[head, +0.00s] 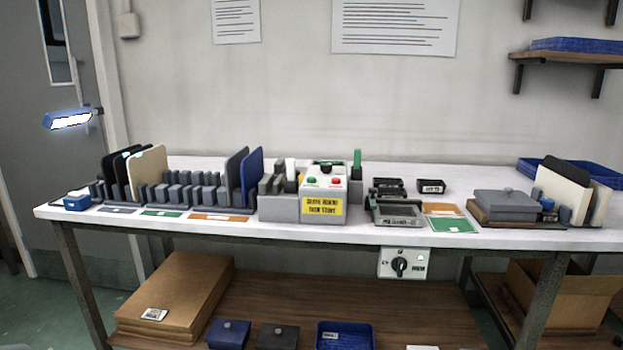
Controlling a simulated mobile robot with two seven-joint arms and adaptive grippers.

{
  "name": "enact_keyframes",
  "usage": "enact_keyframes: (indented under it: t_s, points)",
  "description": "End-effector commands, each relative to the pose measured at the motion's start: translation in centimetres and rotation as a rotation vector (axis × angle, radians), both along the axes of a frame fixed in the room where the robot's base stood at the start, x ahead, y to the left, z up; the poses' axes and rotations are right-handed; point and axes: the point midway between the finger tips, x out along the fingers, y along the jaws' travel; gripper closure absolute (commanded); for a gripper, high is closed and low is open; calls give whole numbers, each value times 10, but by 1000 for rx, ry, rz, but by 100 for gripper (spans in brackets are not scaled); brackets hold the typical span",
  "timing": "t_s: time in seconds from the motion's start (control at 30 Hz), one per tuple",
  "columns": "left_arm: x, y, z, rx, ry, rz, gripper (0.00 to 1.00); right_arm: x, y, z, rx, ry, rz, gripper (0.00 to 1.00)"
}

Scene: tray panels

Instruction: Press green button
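A small green button (312,181) sits on the sloped front of a pale control box (340,190) in the middle of the white table (105,222). A red button (336,182) is just to its right on the same face. A yellow label (323,206) with black text is below the two buttons. A dark part with a bit of green lies on top of the box. Neither of my grippers shows in the head view, and nothing covers the green button.
Grey slotted racks (185,192) with upright panels stand left of the box. Dark trays (396,211) and coloured cards lie to its right. A rotary switch (401,264) hangs below the front edge. A grey lidded box (506,204) stands further right.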

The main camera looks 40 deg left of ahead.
Motion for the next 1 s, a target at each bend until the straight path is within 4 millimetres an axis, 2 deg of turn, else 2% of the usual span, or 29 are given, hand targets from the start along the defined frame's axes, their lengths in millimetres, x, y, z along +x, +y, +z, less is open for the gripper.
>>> enact_keyframes:
  t_s: [0.03, 0.33, 1.0]
  points:
    - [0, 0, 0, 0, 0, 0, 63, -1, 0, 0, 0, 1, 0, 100]
    - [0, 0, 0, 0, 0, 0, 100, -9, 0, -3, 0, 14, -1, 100]
    - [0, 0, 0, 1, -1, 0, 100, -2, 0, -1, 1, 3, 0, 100]
